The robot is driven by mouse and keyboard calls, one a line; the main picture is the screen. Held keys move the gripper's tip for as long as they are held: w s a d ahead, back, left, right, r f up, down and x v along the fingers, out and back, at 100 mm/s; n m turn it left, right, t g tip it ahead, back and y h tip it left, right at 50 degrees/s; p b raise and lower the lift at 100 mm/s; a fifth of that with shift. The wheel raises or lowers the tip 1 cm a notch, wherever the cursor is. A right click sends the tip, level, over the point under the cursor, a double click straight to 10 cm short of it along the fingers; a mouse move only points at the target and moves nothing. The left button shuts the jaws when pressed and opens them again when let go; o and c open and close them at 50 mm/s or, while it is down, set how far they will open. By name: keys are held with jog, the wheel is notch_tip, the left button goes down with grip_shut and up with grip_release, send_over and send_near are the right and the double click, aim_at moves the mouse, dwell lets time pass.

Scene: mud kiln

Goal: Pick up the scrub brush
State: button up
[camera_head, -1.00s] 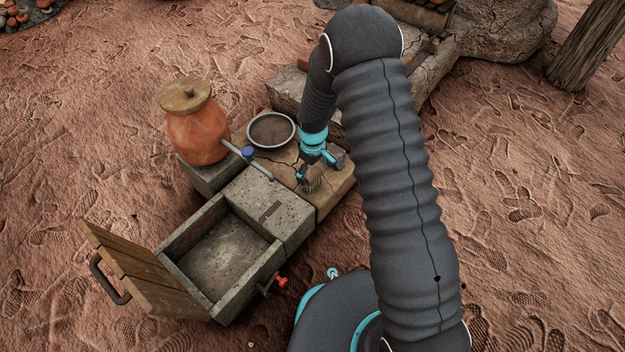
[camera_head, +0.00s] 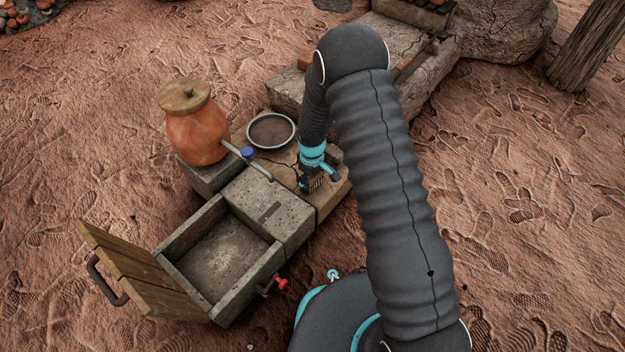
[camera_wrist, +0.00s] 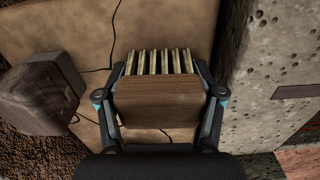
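The scrub brush (camera_head: 316,184) has a brown wooden block and pale bristles. Firm contact cannot be made out. My arm hides part of the slab.
A shallow round bowl (camera_head: 271,131) and an orange clay jar (camera_head: 197,133) with a wooden lid stand nearby. A grey stone box (camera_head: 290,222) has an open compartment and a wooden door. A dark brown block (camera_wrist: 40,93) lies left of my gripper in the wrist view.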

aim_at(315, 176)
jog(key=shift+c, duration=0.5)
jog(key=shift+r, duration=0.6)
jog(key=r, duration=0.2)
jog(key=s+d+r+p, duration=0.1)
jog(key=r, duration=0.1)
jog(key=s+d+r, duration=0.5)
jog(key=s+d, duration=0.2)
jog(key=shift+s+r+p, duration=0.3)
jog(key=shift+r+p, duration=0.1)
jog(key=shift+p, duration=0.05)
